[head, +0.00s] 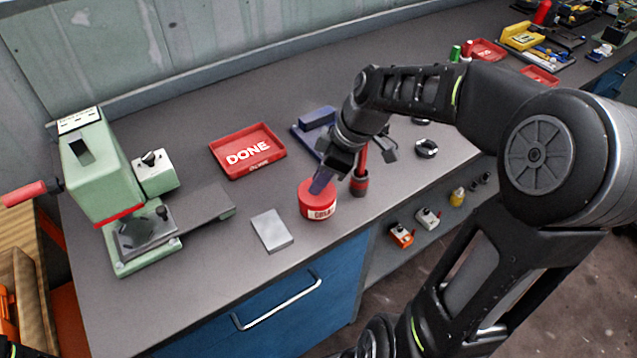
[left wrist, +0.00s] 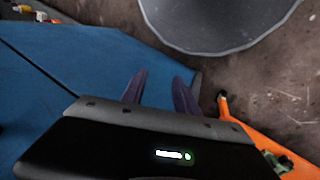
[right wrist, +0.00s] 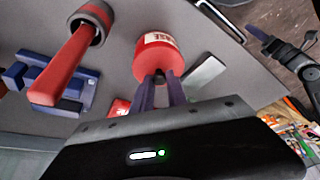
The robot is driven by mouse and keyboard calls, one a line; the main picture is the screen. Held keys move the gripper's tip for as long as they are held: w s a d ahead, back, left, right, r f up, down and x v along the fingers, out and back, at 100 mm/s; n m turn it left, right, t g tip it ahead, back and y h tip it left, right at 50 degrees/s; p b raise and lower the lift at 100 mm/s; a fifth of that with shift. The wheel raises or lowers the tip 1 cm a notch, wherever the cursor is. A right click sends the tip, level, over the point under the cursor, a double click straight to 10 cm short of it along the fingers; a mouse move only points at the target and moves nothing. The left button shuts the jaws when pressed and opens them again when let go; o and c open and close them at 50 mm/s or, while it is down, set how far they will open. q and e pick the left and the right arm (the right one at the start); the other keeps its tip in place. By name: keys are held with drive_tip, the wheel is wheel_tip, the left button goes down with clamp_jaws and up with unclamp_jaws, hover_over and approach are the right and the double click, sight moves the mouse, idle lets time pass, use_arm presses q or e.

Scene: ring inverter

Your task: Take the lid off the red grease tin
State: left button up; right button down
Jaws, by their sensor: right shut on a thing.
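The red grease tin (head: 318,205) stands upright near the front edge of the bench, its white label facing front. It also shows in the right wrist view (right wrist: 162,50). My right gripper (head: 321,184) comes down onto the top of the tin. In the right wrist view its fingers (right wrist: 160,88) are shut on the small dark knob of the lid (right wrist: 160,74). The lid appears seated on the tin; its seam cannot be made out. My left gripper (left wrist: 160,92) is open and empty, away from the tin, in front of the blue cabinet.
A red-handled brush in a pot (head: 359,180) stands close right of the tin. A grey block (head: 271,230) lies to its left. Behind are the red DONE tray (head: 232,170) and a blue fixture (head: 304,138). A green press (head: 100,180) stands far left.

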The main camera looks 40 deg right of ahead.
wheel_tip(320, 180, up, 10)
drive_tip(key=shift+b, duration=0.3)
idle(0.7)
